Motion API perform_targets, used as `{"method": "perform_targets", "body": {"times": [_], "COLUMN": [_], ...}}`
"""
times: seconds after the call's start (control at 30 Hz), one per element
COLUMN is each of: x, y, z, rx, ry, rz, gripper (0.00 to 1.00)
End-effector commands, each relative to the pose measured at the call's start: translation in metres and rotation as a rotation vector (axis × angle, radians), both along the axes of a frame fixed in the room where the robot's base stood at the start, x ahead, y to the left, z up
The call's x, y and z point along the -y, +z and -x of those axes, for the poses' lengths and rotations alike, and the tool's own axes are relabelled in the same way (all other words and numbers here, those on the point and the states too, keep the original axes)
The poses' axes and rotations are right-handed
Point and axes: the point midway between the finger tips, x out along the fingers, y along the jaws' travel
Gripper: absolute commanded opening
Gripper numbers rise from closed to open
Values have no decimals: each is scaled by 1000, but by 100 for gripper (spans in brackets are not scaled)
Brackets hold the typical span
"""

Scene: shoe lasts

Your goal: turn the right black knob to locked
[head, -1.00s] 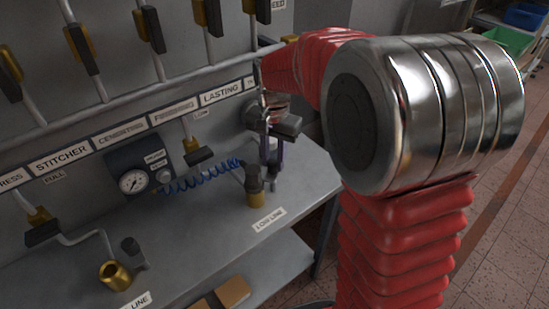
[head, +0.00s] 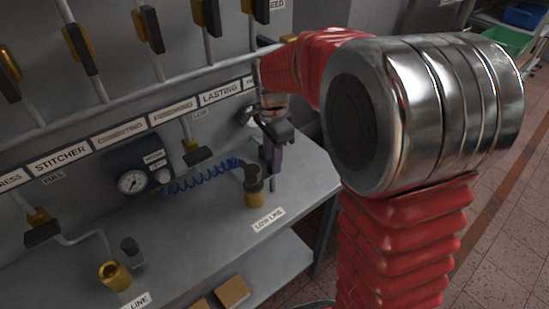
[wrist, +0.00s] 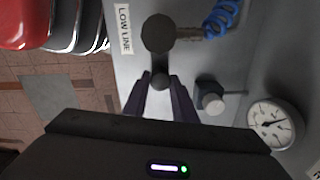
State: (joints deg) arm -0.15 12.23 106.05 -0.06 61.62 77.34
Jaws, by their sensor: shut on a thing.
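The right black knob (head: 252,178) stands on a brass fitting behind the "LOW LINE" label on the grey bench. In the wrist view its round dark top (wrist: 158,33) shows with a short arm reaching down to a small dark end. My gripper (head: 273,168) is just right of the knob in the head view. In the wrist view its two purple fingers (wrist: 160,82) stand on either side of that small end, shut on it. The exact finger contact is dark and partly hidden. No locked mark is readable near the knob.
A blue coiled hose (head: 205,175) runs left from the knob to a panel with a gauge (head: 132,182) and a pale knob (head: 163,176). A brass fitting (head: 115,275) and another dark knob (head: 131,250) are at lower left. Levered pipes line the wall above.

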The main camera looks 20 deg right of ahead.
Motion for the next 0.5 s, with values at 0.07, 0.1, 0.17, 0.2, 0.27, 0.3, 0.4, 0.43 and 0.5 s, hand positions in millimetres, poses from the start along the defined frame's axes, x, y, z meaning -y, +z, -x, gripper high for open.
{"method": "perform_targets", "body": {"times": [0.07, 0.1, 0.17, 0.2, 0.27, 0.3, 0.4, 0.43, 0.5], "x": [-3, -3, -4, -4, -4, -4, -4, -4, -3], "y": [2, 2, 2, 2, 2, 2, 2, 2, 2], "z": [-3, -3, -3, -3, -3, -4, -4, -4, -3], "rx": [10, 11, 11, 11, 12, 12, 12, 12, 10], "ry": [-4, -5, -5, -4, -4, -4, -3, -3, -3], "rz": [-6, -7, -7, -7, -7, -7, -7, -7, -5], "gripper": [2, 2, 2, 2, 2, 2, 28, 30, 35]}}
